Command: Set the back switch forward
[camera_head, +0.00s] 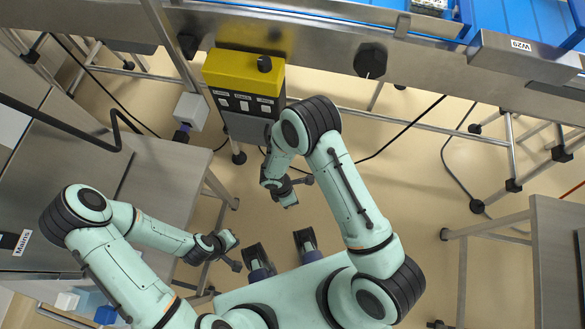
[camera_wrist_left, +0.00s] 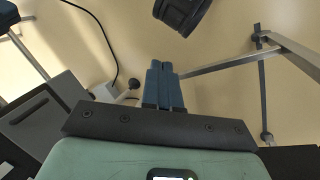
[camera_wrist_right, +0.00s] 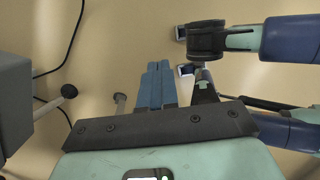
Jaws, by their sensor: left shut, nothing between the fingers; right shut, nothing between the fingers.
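A control box with a yellow top (camera_head: 243,72) hangs under the steel machine rail in the head view. A black knob (camera_head: 264,64) sits on the yellow top. My right gripper (camera_head: 307,180) is below and to the right of the box, apart from it. Its fingers are together and empty in the right wrist view (camera_wrist_right: 156,86). My left gripper (camera_head: 236,266) is lower left, also shut and empty in the left wrist view (camera_wrist_left: 163,86).
A grey cabinet top (camera_head: 165,185) with a "Mains" label (camera_head: 22,242) stands at the left. A white box (camera_head: 190,111) is beside the control box. A steel table (camera_head: 555,245) stands at the right. The floor between has cables and frame legs (camera_head: 512,145).

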